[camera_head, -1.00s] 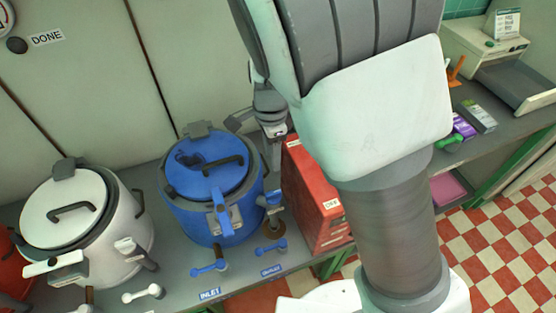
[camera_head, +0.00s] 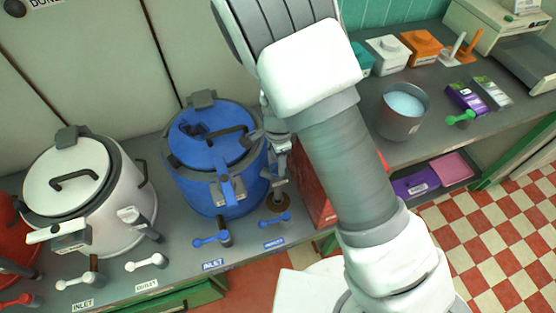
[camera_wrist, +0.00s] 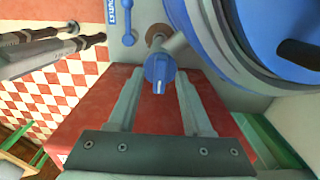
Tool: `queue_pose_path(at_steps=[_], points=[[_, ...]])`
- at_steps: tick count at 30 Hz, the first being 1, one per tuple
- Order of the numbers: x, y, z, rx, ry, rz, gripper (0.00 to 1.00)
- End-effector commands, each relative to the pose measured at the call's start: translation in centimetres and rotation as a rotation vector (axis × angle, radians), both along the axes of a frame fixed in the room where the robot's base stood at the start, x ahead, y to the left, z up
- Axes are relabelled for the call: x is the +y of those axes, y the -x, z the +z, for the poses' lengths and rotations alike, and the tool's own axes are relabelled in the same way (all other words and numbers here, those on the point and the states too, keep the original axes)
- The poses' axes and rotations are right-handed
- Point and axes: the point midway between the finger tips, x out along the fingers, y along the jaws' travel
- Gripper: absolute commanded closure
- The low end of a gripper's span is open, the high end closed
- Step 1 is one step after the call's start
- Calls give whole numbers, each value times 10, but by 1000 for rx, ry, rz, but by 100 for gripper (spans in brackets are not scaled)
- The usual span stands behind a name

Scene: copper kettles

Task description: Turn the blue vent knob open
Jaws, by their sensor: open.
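The blue kettle (camera_head: 190,185) stands on the grey counter with its lid on. The wrist view shows a blue knob (camera_wrist: 159,72) with a pale mark on its face, on a grey stub at the kettle's side. My gripper (camera_wrist: 160,78) is open, with one finger on each side of the knob. The knob appears between the fingertips; I cannot tell whether they touch it. In the head view my gripper (camera_head: 278,150) hangs at the kettle's right side and the knob is hard to make out there.
Blue inlet (camera_head: 212,239) and outlet (camera_head: 275,219) levers lie in front of the kettle. A red box (camera_head: 312,190) stands close on the right, partly behind my arm. A white kettle (camera_head: 85,210) stands left. A grey pot (camera_head: 402,122) stands on the right counter.

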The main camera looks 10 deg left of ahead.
Motion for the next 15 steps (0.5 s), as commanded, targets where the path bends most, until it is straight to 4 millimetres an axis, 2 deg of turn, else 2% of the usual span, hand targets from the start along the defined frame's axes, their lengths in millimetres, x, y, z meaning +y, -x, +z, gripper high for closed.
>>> queue_pose_path(at_steps=[5,8,14,15], points=[[0,0,0,0,0,0,50],[0,0,0,0,0,1,64],[0,0,0,0,0,1,100],[0,0,0,0,0,1,100]])
